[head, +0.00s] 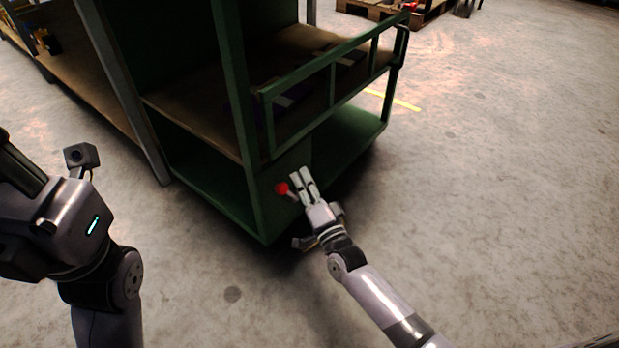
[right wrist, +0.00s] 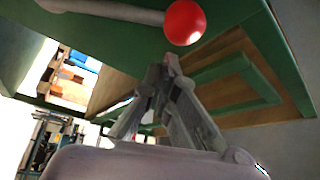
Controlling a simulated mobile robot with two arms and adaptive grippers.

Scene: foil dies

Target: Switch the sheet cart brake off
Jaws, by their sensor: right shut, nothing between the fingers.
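The sheet cart (head: 255,200) is a green frame with brown decks, standing in the middle of the head view. Its brake lever ends in a red ball knob (head: 282,188) low on the cart's near end. In the right wrist view the red knob (right wrist: 185,22) shows at the top, on a grey rod (right wrist: 110,11) that runs left. My right gripper (head: 300,172) is shut and empty, just right of the knob; I cannot tell whether it touches it. My left arm shows at the left of the head view, but its fingers are out of the picture.
A green side rail (head: 330,85) rises above the cart's lower deck. A wooden pallet (head: 395,10) lies at the back. A grey post (head: 125,90) stands at the cart's left. The concrete floor (head: 500,200) is clear on the right.

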